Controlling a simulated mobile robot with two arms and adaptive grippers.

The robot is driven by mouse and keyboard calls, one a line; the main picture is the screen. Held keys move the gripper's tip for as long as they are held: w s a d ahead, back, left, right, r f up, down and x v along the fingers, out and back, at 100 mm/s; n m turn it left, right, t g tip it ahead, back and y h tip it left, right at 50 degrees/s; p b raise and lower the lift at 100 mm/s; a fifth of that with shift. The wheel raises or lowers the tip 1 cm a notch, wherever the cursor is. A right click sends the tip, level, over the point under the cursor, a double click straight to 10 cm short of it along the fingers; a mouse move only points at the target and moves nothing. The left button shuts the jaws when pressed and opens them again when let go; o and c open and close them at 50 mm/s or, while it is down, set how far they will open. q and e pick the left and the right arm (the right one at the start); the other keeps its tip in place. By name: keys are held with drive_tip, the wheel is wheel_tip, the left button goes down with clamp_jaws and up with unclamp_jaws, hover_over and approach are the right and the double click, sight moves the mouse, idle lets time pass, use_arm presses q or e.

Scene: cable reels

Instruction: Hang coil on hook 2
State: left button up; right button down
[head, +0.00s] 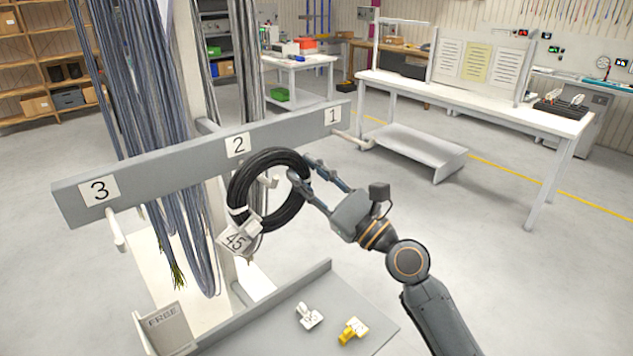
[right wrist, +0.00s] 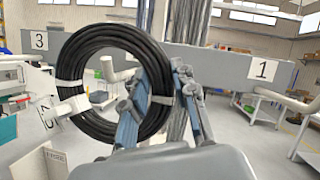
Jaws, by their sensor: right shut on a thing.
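My right gripper (head: 303,172) is shut on the coil's right side; the coil also shows in the right wrist view (right wrist: 82,52). The pale peg of hook 2 (head: 271,181) shows through the coil's opening, and it also appears through the ring in the right wrist view (right wrist: 112,72). I cannot tell whether the peg passes through the ring or stops behind it. My left gripper is not in view.
The grey board (head: 150,165) carries labels 3, 2 and 1. Hook 3 (head: 116,230) and hook 1 (head: 352,139) are bare. Long cables (head: 135,90) hang behind the board. Below, a grey tray (head: 265,312) holds a white tag and a yellow tag, beside a FREE sign (head: 163,322).

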drive_tip(key=shift+w+a+b, duration=0.35)
drive_tip(key=shift+w+a, duration=0.25)
drive_tip(key=shift+w, duration=0.25)
drive_tip(key=shift+w+a+f+b, duration=0.15)
drive_tip(key=shift+w+b, duration=0.05)
drive_tip(key=shift+b, duration=0.1)
drive_tip(key=shift+f+b, duration=1)
drive_tip(key=shift+f, duration=0.15)
drive_tip(key=c, duration=1)
unclamp_jaws()
